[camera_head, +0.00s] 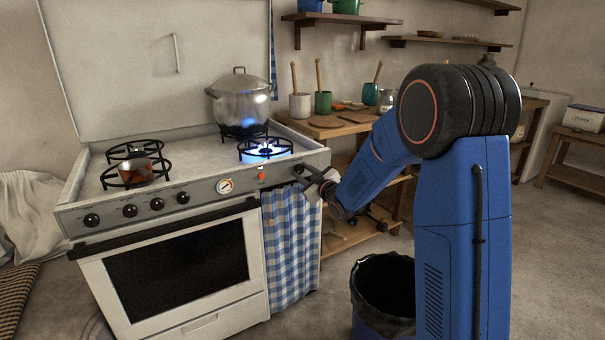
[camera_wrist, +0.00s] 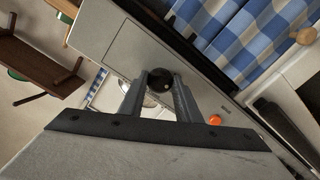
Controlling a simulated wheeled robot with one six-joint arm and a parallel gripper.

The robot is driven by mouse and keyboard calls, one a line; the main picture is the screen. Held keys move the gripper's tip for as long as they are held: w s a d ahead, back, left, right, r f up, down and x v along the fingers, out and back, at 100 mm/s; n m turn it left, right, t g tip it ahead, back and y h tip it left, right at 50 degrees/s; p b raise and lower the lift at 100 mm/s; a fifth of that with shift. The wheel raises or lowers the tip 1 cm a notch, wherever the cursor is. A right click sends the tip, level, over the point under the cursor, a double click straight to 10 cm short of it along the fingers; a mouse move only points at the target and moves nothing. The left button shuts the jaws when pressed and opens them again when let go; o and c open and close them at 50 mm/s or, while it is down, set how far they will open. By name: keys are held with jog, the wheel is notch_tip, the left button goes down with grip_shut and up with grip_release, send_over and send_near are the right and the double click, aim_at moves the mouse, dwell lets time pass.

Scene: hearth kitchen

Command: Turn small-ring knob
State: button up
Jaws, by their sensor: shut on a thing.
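A white stove has a grey front panel (camera_head: 240,188) with black knobs. The knob in my grip (camera_head: 298,169) is a black one at the panel's right end, right of a red button. It also shows in the wrist view (camera_wrist: 160,84), between my two fingers. My gripper (camera_head: 308,177) is shut on this knob. The knob's pointer mark is not clear, so its angle cannot be told. A blue flame burns on the front right ring (camera_head: 265,150). Several other black knobs (camera_head: 130,210) sit on the left part of the panel, apart from my gripper.
A steel pot (camera_head: 240,101) stands on the back right ring. A checked cloth (camera_head: 290,245) hangs below the panel near my gripper. A black-lined bin (camera_head: 384,285) stands on the floor at right.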

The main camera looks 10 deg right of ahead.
jog(key=n, duration=0.7)
dwell(0.6)
jog(key=o, duration=1.1)
jog(key=shift+c, duration=0.2)
jog(key=shift+s, duration=0.1)
jog(key=v, duration=1.7)
jog(key=shift+s, duration=0.15)
